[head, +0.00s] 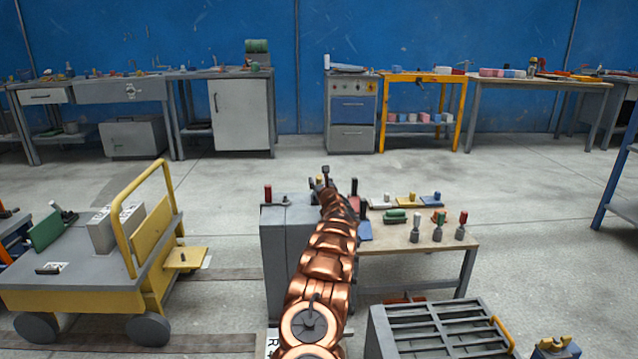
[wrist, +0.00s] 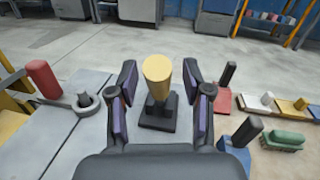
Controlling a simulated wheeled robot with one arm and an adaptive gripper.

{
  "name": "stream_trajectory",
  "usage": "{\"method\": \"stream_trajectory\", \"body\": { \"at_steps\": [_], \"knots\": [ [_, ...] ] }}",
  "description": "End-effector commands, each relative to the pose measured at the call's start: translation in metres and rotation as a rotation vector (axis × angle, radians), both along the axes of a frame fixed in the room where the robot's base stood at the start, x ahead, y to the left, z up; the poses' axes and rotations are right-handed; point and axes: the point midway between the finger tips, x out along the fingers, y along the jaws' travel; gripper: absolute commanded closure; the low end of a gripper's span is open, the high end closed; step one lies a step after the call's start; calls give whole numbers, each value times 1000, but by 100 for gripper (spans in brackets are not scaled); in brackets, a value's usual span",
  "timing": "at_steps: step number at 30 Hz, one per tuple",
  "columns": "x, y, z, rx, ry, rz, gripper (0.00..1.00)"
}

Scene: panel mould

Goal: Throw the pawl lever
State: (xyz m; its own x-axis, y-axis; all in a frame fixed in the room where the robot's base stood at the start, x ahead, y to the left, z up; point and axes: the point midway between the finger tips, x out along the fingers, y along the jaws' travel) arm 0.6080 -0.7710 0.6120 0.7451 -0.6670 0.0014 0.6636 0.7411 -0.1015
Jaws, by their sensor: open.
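A lever with a yellow cylindrical knob (wrist: 158,72) stands upright on a black base (wrist: 158,113) on a grey cabinet top. No label tells whether it is the pawl lever. My gripper (wrist: 160,85) is open, with one finger on each side of the knob and a visible gap on both sides. In the head view my gripper (head: 325,178) is over the cabinet, at the end of my copper arm, and the yellow knob cannot be made out there. A red-handled lever (wrist: 43,79) with a grey ring and peg (wrist: 85,101) lies to the left on the same top.
Right of the cabinet (head: 282,241), a low table (head: 385,238) holds a black handle on a red base (wrist: 222,98), another on a blue base (wrist: 240,140) and a green block (wrist: 284,139). A yellow cart (head: 75,268) stands left. A slatted grey crate (head: 437,329) is front right.

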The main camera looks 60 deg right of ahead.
Motion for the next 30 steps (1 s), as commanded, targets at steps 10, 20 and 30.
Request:
{"method": "stream_trajectory", "body": {
  "at_steps": [10, 20, 30],
  "knots": [
    [5, -3, -1, 4, -3, 1, 50],
    [5, -3, -2, 4, -2, 0, 65],
    [5, -3, -1, 4, -2, 0, 100]
  ]
}}
